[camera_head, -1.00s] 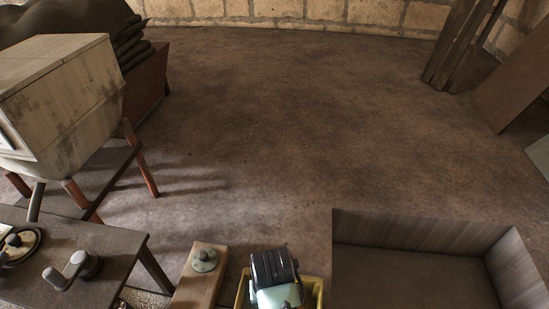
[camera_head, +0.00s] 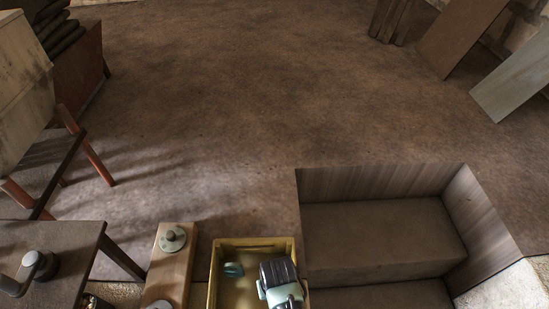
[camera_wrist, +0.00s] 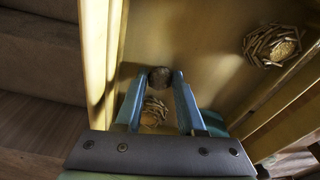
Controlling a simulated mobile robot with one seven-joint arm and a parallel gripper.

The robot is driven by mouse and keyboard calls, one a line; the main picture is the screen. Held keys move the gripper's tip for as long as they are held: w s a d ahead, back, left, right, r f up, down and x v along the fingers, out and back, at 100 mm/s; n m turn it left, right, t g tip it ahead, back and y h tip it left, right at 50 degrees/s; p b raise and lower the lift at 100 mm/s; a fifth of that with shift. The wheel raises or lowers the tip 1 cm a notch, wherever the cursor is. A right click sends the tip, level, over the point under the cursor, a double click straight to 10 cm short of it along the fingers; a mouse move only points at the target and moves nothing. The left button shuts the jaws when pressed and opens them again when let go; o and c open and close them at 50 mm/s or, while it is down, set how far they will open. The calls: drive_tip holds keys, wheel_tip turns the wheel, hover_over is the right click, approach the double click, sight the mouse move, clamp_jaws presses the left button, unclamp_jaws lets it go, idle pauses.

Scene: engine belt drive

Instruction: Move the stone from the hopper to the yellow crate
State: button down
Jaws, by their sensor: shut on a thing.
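The yellow crate (camera_head: 254,243) stands at the bottom centre of the head view, and its inside and walls fill much of the wrist view (camera_wrist: 200,40). My gripper (camera_wrist: 160,83) points down into the crate in the wrist view. Its two blue fingers are shut on the stone (camera_wrist: 160,76), a small dark round lump between the fingertips. I cannot tell whether the stone touches the crate floor. In the head view, my wrist hides the crate's right part. A pale box on red legs (camera_head: 18,85), perhaps the hopper, is cut off at the left edge.
Two nest-like bundles lie in the crate, one below the stone (camera_wrist: 154,111) and one apart (camera_wrist: 270,45). A wooden block with a round knob (camera_head: 172,240) stands left of the crate. A sunken stepped pit (camera_head: 380,240) lies to the right. Open floor lies beyond.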

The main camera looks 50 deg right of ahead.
drive_tip(key=shift+f, duration=0.2)
drive_tip(key=c, duration=0.5)
unclamp_jaws()
